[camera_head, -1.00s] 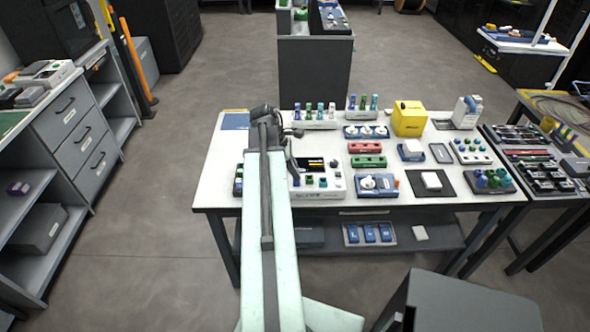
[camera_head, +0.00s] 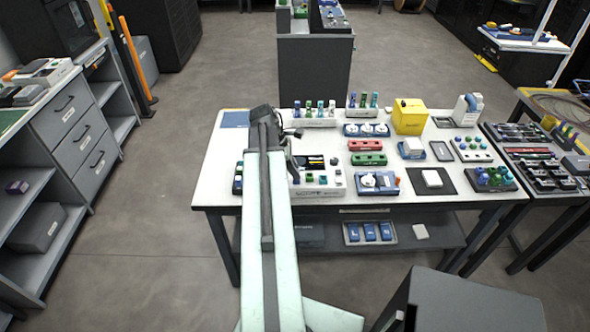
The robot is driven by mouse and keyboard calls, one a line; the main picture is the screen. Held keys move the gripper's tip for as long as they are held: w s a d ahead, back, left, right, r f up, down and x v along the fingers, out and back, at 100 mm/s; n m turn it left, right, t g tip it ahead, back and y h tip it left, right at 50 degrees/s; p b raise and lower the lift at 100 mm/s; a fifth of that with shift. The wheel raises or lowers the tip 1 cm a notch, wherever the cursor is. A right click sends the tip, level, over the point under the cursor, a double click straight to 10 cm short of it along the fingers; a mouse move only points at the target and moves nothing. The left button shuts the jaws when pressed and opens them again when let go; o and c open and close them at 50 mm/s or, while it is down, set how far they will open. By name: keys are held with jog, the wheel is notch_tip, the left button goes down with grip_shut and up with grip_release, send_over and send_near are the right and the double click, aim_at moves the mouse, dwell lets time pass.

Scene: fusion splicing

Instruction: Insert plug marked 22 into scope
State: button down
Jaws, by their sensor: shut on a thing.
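The scope (camera_head: 329,190) is a white box with a small dark screen, at the front left of the white table. My gripper (camera_head: 294,172) is over the left part of the scope, mostly hidden by my own arm. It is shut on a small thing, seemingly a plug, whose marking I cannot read. I cannot tell whether that thing touches the scope or is in a port. Several coloured plugs stand upright in a white rack (camera_head: 318,123) behind the scope, and more stand in a second rack (camera_head: 362,113); their numbers are too small to read.
On the table (camera_head: 226,175), right of the scope, are a red block (camera_head: 365,146), a green block (camera_head: 369,159), a blue device (camera_head: 377,184) and a yellow box (camera_head: 409,117). A dark mat (camera_head: 447,186) lies further right. A second bench stands at the right.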

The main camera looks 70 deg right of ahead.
jog(key=shift+f, duration=0.1)
dwell(0.3)
jog(key=c, duration=1.2)
grip_release()
jog(key=shift+c, duration=0.2)
notch_tip(320, 180, up, 6)
jog(key=p, duration=0.6)
